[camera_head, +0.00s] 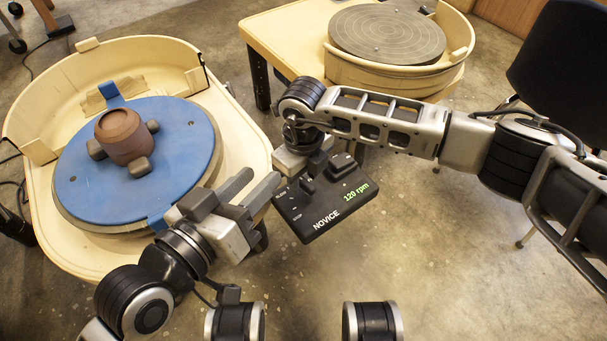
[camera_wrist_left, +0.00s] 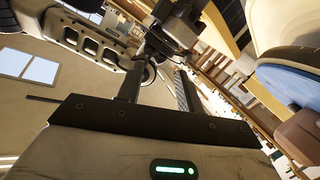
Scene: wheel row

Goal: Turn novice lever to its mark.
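The black control box (camera_head: 322,203) is lettered NOVICE and shows a green "120 rpm". Its small dark lever (camera_head: 307,186) stands near the left side, beside a slot with small white marks and the word STOP; I cannot tell which mark is the target. My left gripper (camera_head: 264,177) is just left of the box, its two fingers apart with nothing between them. The fingers also show spread in the left wrist view (camera_wrist_left: 158,88). My right gripper (camera_head: 291,160) is at the box's back-left edge, its fingers hidden, so its hold on the box is unclear.
A pottery wheel with a blue disc (camera_head: 80,187) and a brown clay pot (camera_head: 122,135) stands at the left in a cream tray (camera_head: 30,93). Another wheel with a grey disc (camera_head: 387,35) is at the back. A black chair (camera_head: 562,60) is at right. Open floor lies in front.

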